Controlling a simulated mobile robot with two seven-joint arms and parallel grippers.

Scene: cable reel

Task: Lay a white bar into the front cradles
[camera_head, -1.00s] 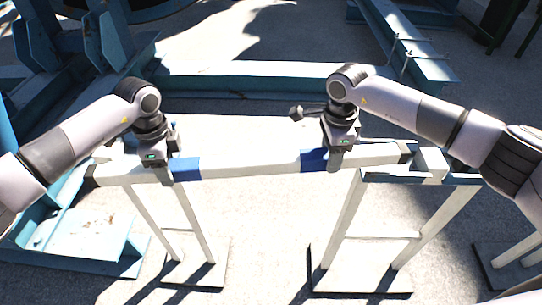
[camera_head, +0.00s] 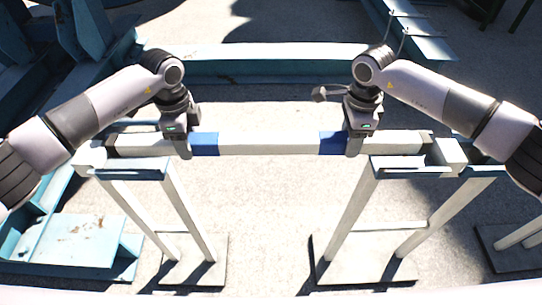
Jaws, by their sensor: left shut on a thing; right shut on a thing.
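A white bar (camera_head: 268,143) with two blue bands and dark ends lies level across the view. The bar appears above the tops of the left stand (camera_head: 135,172) and the right stand (camera_head: 400,172). White blocks stand at the outer ends of both stands. I cannot tell whether the bar touches the stands, as the arms and bar hide part of the tops.
A blue beam (camera_head: 260,64) runs across the ground behind the bar. Blue steel framework (camera_head: 85,238) stands at the left. Another blue beam (camera_head: 415,40) lies at the back right. The concrete between the two stands is clear.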

